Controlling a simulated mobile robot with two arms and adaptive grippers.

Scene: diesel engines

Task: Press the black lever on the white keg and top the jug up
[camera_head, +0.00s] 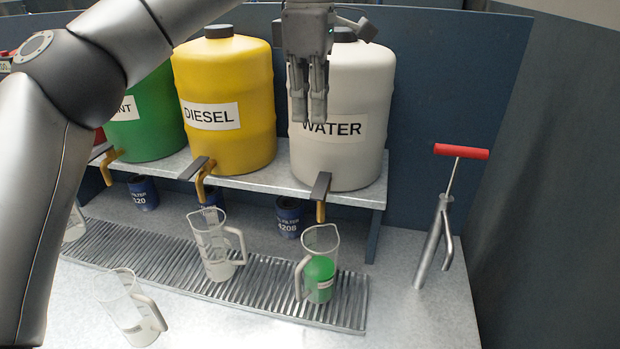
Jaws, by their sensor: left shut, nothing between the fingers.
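The white keg (365,90), labelled WATER, stands at the right end of the shelf. Its black lever (321,186) sits on a brass tap (320,211) low on its front. A clear jug (319,242) stands on the drip grate near this tap, holding something green (319,277) in its lower part. Its handle points left. My left gripper (308,118) points down in front of the white keg, above the black lever and apart from it in the picture. Its fingers are together and empty, hiding part of the label. My right gripper is out of view.
A yellow DIESEL keg (225,85) and a green keg (150,125) stand left on the shelf (255,180). Other jugs stand at the grate (213,258) and the front (130,308). A red-handled pump (436,240) stands right. Blue filters (288,217) sit under the shelf.

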